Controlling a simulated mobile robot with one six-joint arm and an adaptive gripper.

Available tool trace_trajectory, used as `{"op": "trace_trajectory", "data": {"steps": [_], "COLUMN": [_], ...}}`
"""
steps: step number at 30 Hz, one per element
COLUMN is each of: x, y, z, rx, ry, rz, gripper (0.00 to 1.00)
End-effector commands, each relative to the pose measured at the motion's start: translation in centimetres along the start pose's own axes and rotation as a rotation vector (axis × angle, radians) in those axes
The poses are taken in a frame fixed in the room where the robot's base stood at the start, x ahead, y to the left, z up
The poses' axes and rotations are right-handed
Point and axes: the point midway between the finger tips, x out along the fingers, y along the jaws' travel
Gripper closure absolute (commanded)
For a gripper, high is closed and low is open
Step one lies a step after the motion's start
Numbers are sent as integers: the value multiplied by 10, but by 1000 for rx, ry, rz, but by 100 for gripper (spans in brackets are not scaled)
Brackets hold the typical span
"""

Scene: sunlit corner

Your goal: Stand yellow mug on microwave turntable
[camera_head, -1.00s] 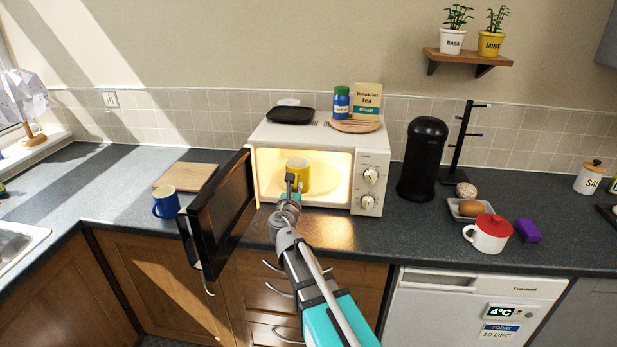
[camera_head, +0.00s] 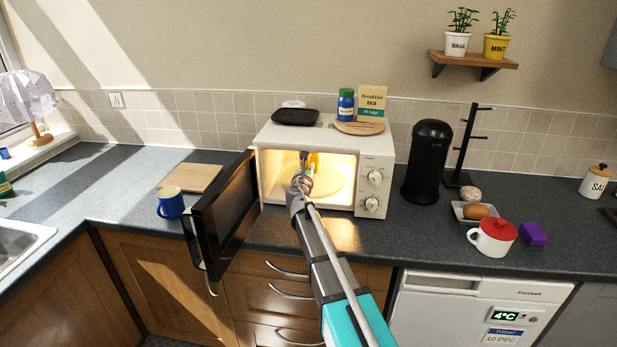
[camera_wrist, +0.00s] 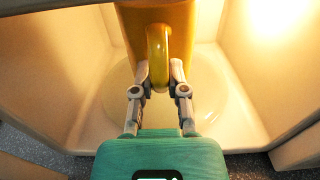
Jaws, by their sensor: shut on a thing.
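The yellow mug (camera_head: 314,159) is inside the lit microwave (camera_head: 374,158), mostly hidden behind my gripper in the head view. In the wrist view the mug (camera_wrist: 185,25) fills the top middle, its handle toward me. My gripper (camera_wrist: 158,75) is shut on the handle; it also shows in the head view (camera_head: 304,166). The pale round turntable (camera_head: 332,183) lies on the microwave floor and shows below the mug in the wrist view (camera_wrist: 112,95). The mug's base is hidden, so I cannot tell whether it touches the turntable.
The microwave door (camera_head: 222,215) stands open at the left. A blue mug (camera_head: 171,204) and wooden board (camera_head: 192,177) lie beyond it. A black canister (camera_head: 427,160) stands right of the microwave. The cavity walls are close on both sides of my gripper.

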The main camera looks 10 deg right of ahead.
Motion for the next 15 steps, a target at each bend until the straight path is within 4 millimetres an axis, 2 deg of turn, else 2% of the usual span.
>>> {"op": "trace_trajectory", "data": {"steps": [1,9,12,15], "x": [13,49,59,55], "y": [1,0,0,-1], "z": [0,0,-1,-11], "rx": [-1,-1,-1,-1], "ry": [0,0,0,0], "rz": [-1,-1,-1,-1], "gripper": [100,100,100,100]}}
